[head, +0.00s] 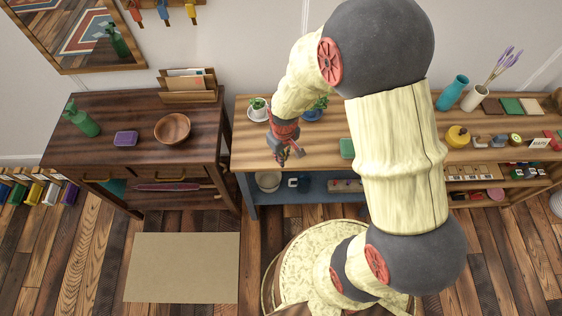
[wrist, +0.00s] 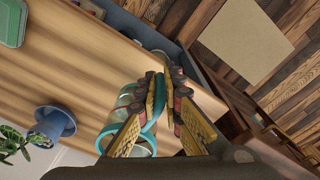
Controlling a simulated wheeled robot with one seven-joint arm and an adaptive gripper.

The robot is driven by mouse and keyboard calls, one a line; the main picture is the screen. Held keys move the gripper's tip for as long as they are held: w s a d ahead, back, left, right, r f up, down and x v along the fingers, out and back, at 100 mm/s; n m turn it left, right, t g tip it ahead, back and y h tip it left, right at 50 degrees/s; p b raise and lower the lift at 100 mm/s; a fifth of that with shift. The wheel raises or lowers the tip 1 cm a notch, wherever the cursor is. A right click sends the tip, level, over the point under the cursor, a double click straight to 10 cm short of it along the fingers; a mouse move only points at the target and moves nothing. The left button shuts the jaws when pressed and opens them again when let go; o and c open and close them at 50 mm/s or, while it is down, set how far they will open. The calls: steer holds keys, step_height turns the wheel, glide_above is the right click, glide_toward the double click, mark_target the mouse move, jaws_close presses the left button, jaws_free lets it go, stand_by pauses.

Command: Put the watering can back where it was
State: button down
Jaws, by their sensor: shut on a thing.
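My gripper (head: 282,152) is over the front left part of the wooden bench, near the potted plants. In the wrist view my gripper (wrist: 166,98) is shut on the teal handle of a pale, see-through-looking vessel with a teal rim. I take this vessel (wrist: 128,148) to be the watering can. My fingers hide part of it, and its spout cannot be made out. I cannot tell whether it touches the bench top. In the head view my gripper and arm hide most of it.
The bench (head: 245,150) holds a white-potted plant (head: 258,108), a blue-potted plant (wrist: 52,124) and a green box (head: 347,148). The lower shelf (head: 325,195) holds a bowl.

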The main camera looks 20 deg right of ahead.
steer(key=shift+w+a+f, duration=0.1)
steer(key=shift+w+f, duration=0.15)
steer(key=shift+f, duration=0.15)
steer(key=shift+w+f+b, duration=0.1)
steer(key=shift+f+b, duration=0.7)
steer(key=shift+f, duration=0.7)
steer(key=shift+f, duration=0.1)
steer(key=c, duration=2)
jaws_free()
steer(key=shift+o, duration=0.2)
